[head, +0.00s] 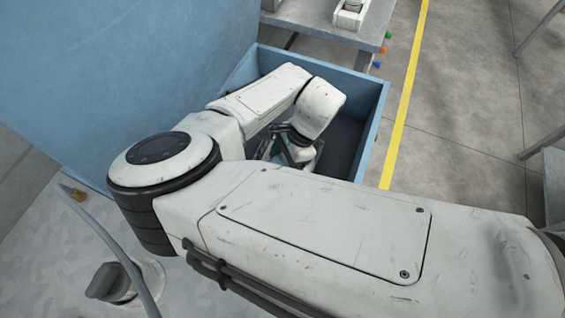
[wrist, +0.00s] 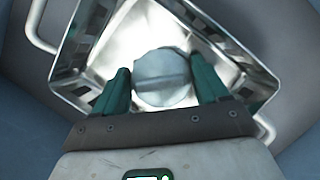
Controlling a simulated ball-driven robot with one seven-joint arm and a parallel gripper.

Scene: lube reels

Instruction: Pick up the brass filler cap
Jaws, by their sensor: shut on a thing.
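In the wrist view, a round cap (wrist: 163,80) with a raised bar across its top sits between the two green fingers of my gripper (wrist: 161,72). It looks silver-grey here, not brass. My gripper is shut on it, one finger on each side. Behind it is a shiny metal tray (wrist: 84,58) with wire handles; I cannot tell whether the cap still touches the tray. In the head view, my gripper (head: 283,152) is low inside a blue bin (head: 371,125), mostly hidden by my arm, and the cap cannot be made out.
A tall blue panel (head: 120,75) stands at the left.

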